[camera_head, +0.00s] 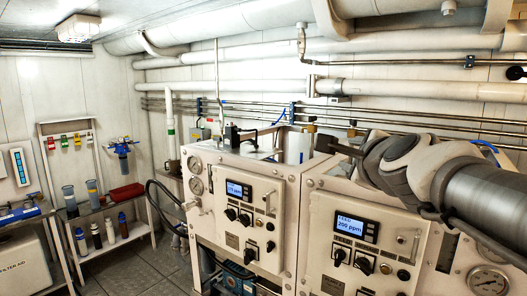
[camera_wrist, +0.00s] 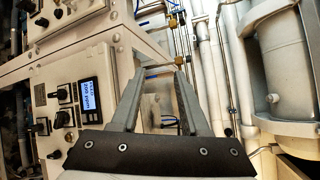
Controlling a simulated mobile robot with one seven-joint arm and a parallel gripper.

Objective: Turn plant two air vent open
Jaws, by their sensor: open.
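Two white watermaker cabinets stand side by side in the head view, the left one (camera_head: 262,229) and the nearer right one (camera_head: 325,262), whose display reads 200 ppm. Which is plant two cannot be read. Small brass fittings stand on the pipework behind the cabinet tops, one on the left (camera_head: 311,128) and one partly behind my gripper (camera_head: 338,147). I cannot tell for sure which is the air vent. In the wrist view, my gripper (camera_wrist: 158,75) is open and empty above the 200 ppm cabinet. A brass fitting (camera_wrist: 180,60) shows just beyond the right fingertip; another (camera_wrist: 172,22) is farther off.
Horizontal pipes (camera_head: 430,91) run along the back wall behind the cabinets. A large grey cylinder (camera_wrist: 275,75) stands at the right in the wrist view. Shelves with bottles (camera_head: 97,236) are at the far left. Open floor (camera_head: 150,270) lies left of the cabinets.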

